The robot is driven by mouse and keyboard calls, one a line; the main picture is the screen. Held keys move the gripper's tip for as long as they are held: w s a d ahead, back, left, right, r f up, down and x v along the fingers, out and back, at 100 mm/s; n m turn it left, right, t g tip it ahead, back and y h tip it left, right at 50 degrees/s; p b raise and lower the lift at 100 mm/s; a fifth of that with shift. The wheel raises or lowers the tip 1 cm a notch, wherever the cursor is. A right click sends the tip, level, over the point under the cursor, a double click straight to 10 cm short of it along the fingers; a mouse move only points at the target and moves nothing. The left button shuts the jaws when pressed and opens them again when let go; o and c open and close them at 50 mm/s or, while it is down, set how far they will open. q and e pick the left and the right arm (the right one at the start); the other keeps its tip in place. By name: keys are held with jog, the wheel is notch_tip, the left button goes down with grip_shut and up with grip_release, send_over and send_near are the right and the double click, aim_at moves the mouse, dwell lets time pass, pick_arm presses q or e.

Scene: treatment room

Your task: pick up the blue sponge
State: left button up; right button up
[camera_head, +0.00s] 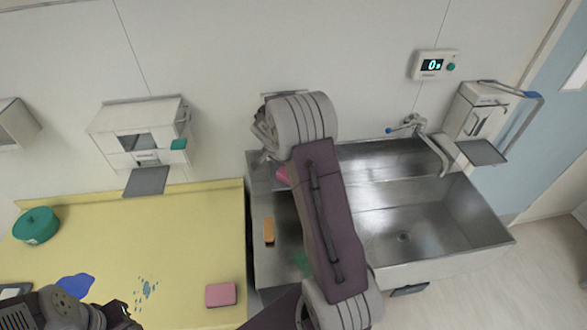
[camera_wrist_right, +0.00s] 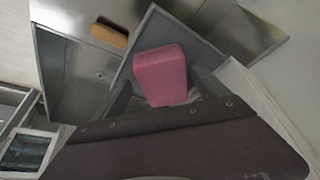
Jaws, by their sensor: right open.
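I see no clear blue sponge in either view. A flat blue patch with an uneven outline (camera_head: 75,287) lies on the yellow counter at the left; it looks more like a cloth or spill. My left gripper (camera_head: 122,314) is at the bottom edge beside it, partly cut off, its jaws unclear. My right gripper (camera_wrist_right: 162,98) is open in the right wrist view, with a pink block (camera_wrist_right: 160,75) in front of or between its fingers; I cannot tell if they touch. In the head view my right arm hides that gripper.
A pink sponge (camera_head: 220,295) and blue droplets (camera_head: 147,288) are on the yellow counter (camera_head: 190,230), with a teal round container (camera_head: 36,225) at the far left. An orange block (camera_head: 268,230) lies on the steel sink unit (camera_head: 410,215). A tap (camera_head: 410,126) stands behind the basin.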

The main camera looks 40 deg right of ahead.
jog(key=shift+w+a+f, duration=0.1)
jog(key=shift+w+f, duration=0.05)
jog(key=shift+w, duration=0.1)
jog(key=shift+c, duration=1)
jog(key=shift+w, duration=0.15)
jog(key=c, duration=1.4)
pick_arm(q)
jog(key=shift+w+f, duration=0.1)
jog(key=shift+w, duration=0.1)
pick_arm(e)
jog(key=shift+o, duration=0.2)
jog(key=shift+s, duration=0.25)
pick_arm(q)
jog(key=shift+f, duration=0.1)
